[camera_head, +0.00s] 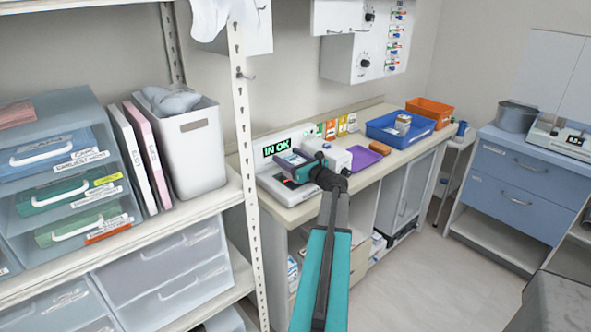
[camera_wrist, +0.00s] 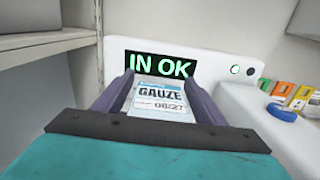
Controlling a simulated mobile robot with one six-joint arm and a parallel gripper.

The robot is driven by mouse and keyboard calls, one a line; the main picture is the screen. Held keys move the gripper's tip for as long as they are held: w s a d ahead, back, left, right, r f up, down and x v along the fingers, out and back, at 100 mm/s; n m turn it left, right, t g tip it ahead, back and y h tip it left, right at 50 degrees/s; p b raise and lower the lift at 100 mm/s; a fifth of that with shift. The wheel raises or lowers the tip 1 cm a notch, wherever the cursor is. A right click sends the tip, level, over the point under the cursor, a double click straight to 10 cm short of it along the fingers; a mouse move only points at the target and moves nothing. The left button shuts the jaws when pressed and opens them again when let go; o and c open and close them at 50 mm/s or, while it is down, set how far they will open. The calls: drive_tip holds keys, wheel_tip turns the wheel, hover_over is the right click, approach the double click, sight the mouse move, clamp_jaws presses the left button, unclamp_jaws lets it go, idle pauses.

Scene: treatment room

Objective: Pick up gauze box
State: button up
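The gauze box (camera_wrist: 160,100) is a white and pale blue pack printed "GAUZE" and "08/27". In the wrist view it lies between the two purple fingers of my gripper (camera_wrist: 160,84), whose inner sides meet its edges with no clear gap. In the head view my gripper (camera_head: 294,163) is over the white device with the green "IN OK" display (camera_head: 284,146), and the box (camera_head: 291,158) shows small between the fingers. The box's underside is hidden, so I cannot tell whether it rests on the device.
A shelf post (camera_head: 243,130) stands close left of my arm. On the counter, a purple tray (camera_head: 364,158), a blue bin (camera_head: 400,130) and an orange bin (camera_head: 430,110) stand to the right. Small coloured cards (camera_head: 331,129) line the wall.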

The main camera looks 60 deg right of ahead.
drive_tip(key=c, duration=1)
drive_tip(key=shift+r, duration=0.1)
drive_tip(key=shift+r+b, duration=0.35)
drive_tip(key=shift+r, duration=1.1)
drive_tip(key=shift+a+r, duration=0.15)
drive_tip(key=shift+r, duration=0.15)
drive_tip(key=s+a+b, duration=0.2)
drive_tip(key=s+a, duration=0.1)
drive_tip(key=a, duration=0.1)
drive_tip(key=s+a+b, duration=0.3)
drive_tip(key=a, duration=0.1)
drive_tip(key=s+a+r+b, duration=0.1)
drive_tip(key=s+a+b, duration=0.1)
drive_tip(key=s+a, duration=0.1)
drive_tip(key=shift+s+a, duration=0.1)
drive_tip(key=shift+a, duration=0.7)
drive_tip(key=shift+r+b, duration=0.2)
drive_tip(key=shift+b, duration=0.1)
